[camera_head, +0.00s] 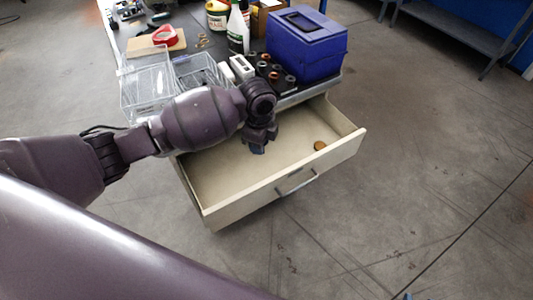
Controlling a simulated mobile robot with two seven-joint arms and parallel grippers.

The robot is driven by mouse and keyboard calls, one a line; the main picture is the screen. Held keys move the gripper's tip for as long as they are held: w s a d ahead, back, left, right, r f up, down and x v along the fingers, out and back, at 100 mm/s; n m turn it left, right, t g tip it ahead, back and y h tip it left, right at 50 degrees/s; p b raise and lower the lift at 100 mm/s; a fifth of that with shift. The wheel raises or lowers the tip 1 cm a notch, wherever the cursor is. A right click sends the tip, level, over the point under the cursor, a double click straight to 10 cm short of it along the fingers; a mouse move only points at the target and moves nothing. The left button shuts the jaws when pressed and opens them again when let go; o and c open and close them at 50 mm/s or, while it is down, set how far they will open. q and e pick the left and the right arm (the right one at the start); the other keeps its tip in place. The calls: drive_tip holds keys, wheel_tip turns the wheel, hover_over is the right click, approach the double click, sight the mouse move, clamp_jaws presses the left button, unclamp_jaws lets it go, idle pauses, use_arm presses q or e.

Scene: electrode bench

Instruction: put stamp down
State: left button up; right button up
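My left gripper (257,146) points down over the open drawer (235,210), near the middle of its inside. The wrist hides most of the fingers, and I cannot tell whether they are open, shut or holding something. A small round orange-brown object (320,145) lies in the right part of the drawer, apart from the gripper. I cannot make out a stamp for certain. My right gripper is not in view.
The drawer sticks out from the bench, its handle (296,182) at the front. On the bench stand a blue box (306,45), clear wire-like baskets (147,85), a white bottle (237,30), a red tape dispenser (165,35) on a board and several small parts. The floor in front is clear.

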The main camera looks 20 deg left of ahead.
use_arm(q)
drive_tip(key=w+f+m+b, duration=0.25)
drive_tip(key=w+m, duration=0.35)
drive_tip(key=m, duration=0.4)
drive_tip(key=m+b, duration=0.3)
drive_tip(key=m, duration=0.8)
hover_over(273, 163)
drive_tip(key=f, duration=0.1)
wheel_tip(273, 163, down, 15)
drive_tip(key=b, duration=0.3)
drive_tip(key=shift+s+d+b, duration=0.1)
drive_tip(key=shift+b, duration=0.2)
wheel_tip(273, 163, down, 6)
drive_tip(key=shift+r+b, duration=0.25)
drive_tip(key=shift+b, duration=0.45)
drive_tip(key=shift+r, duration=0.15)
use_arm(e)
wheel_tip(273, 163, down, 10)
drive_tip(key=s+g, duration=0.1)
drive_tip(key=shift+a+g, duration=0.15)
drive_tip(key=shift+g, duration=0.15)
use_arm(q)
drive_tip(key=shift+f, duration=0.25)
drive_tip(key=o, duration=0.8)
